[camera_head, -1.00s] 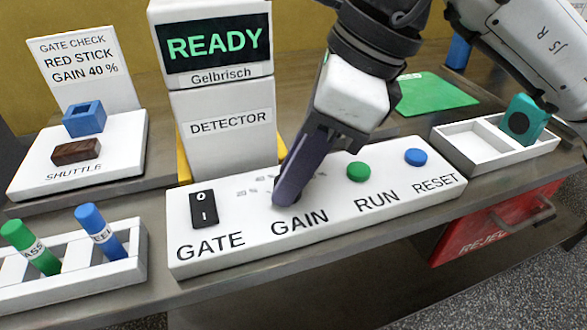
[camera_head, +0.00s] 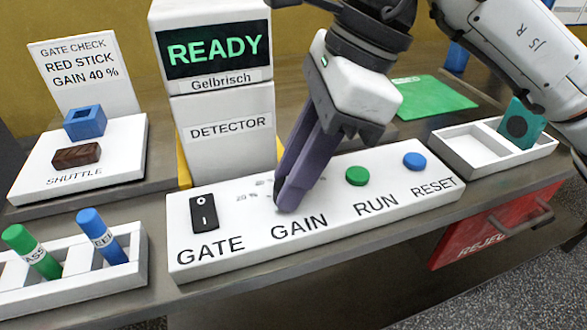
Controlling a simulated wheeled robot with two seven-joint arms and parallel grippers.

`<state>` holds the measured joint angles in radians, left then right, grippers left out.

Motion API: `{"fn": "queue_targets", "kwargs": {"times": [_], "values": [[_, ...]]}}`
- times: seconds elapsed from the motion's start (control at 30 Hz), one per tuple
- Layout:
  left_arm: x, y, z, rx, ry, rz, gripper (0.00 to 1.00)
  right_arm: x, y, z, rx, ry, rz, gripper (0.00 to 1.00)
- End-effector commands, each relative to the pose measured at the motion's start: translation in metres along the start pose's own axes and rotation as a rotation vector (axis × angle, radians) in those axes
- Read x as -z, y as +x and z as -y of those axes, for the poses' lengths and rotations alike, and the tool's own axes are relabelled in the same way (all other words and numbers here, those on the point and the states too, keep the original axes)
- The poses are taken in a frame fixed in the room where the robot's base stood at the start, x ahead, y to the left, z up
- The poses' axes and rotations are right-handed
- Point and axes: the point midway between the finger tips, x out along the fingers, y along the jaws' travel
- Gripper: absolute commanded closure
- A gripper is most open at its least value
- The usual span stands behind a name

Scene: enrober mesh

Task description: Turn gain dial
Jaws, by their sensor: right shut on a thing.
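The white control panel (camera_head: 240,262) carries a black GATE switch (camera_head: 204,212), the GAIN label, a green RUN button (camera_head: 357,176) and a blue RESET button (camera_head: 415,161). My right gripper (camera_head: 287,203) points down at the spot above the GAIN label, shut on the gain dial. Its fingers hide the dial and part of the percent scale, so I cannot read the setting. The detector (camera_head: 226,140) behind has a display (camera_head: 213,46) reading READY. A sign (camera_head: 82,75) reads "GATE CHECK RED STICK GAIN 40 %". My left gripper is not in view.
At left, a white shuttle plate (camera_head: 40,178) bears a blue block (camera_head: 85,121) and a brown bar (camera_head: 76,154). A rack (camera_head: 75,287) holds green and blue sticks. At right are a white tray (camera_head: 470,149) with a teal piece (camera_head: 522,124), a green mat (camera_head: 437,95) and a red reject drawer (camera_head: 470,235).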

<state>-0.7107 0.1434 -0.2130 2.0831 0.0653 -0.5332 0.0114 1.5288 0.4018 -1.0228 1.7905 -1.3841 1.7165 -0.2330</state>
Motion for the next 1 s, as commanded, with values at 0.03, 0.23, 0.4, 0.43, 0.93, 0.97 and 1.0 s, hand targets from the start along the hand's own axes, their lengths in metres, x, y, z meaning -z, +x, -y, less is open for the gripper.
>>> {"fn": "queue_targets", "kwargs": {"times": [0.03, 0.23, 0.4, 0.43, 0.93, 0.97, 1.0], "values": [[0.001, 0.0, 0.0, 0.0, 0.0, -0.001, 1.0, 0.0, 0.0, 0.0, 0.0, 0.0, 0.0, 0.97], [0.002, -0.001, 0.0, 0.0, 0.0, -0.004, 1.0, 0.0, 0.0, 0.0, 0.001, 0.0, 0.0, 0.56], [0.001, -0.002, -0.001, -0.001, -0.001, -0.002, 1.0, 0.0, 0.0, 0.0, 0.001, 0.001, 0.0, 0.56], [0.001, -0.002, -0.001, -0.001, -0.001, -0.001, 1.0, 0.0, -0.001, 0.0, 0.001, 0.001, 0.0, 0.56], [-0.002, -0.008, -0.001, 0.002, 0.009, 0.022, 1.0, -0.001, -0.082, 0.0, 0.003, 0.001, 0.002, 0.56], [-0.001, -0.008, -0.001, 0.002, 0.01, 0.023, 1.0, -0.001, -0.086, 0.0, 0.003, 0.001, 0.001, 0.56], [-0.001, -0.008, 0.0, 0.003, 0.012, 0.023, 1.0, -0.001, -0.091, 0.0, 0.002, 0.001, 0.0, 0.56]]}}
